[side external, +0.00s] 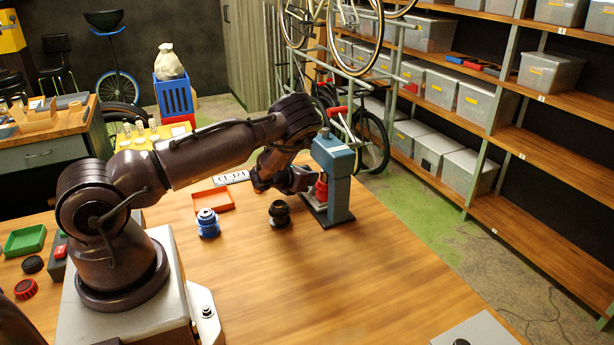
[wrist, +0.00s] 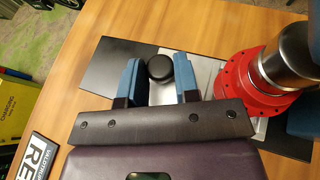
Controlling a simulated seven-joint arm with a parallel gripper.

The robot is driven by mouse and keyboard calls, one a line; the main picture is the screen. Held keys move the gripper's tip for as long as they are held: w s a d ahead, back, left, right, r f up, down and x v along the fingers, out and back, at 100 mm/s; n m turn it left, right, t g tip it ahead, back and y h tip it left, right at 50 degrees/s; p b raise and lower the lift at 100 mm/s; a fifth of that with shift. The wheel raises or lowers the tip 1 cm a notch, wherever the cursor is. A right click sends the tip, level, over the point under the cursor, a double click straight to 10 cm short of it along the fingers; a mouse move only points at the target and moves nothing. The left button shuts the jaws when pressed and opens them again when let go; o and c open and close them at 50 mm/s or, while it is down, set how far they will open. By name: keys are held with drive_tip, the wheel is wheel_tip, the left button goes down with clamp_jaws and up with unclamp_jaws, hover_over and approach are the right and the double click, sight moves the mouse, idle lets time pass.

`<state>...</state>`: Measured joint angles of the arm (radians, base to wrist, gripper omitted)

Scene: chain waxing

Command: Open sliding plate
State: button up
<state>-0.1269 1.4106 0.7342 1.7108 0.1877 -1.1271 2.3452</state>
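The sliding plate (wrist: 163,96) is a pale metal strip on a dark base (wrist: 105,72), with a round black knob (wrist: 160,67). In the wrist view my gripper (wrist: 158,72) is open, with one blue finger on each side of the knob. A small gap shows at the left finger; whether the right finger touches is unclear. A red flanged part with a metal cylinder (wrist: 245,88) stands just right of the fingers. In the side view my gripper (side external: 301,181) is low beside the blue press (side external: 340,177); the plate is mostly hidden there.
A lettered sign (wrist: 45,150) is at the lower left of the wrist view. The table's front middle is clear.

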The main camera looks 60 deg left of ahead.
clamp_jaws()
drive_tip(key=a, duration=1)
drive_tip(key=shift+a+r, duration=0.1)
drive_tip(key=shift+a, duration=0.05)
drive_tip(key=o, duration=0.7)
unclamp_jaws()
drive_tip(key=v, duration=1.3)
drive_tip(key=shift+w, duration=0.1)
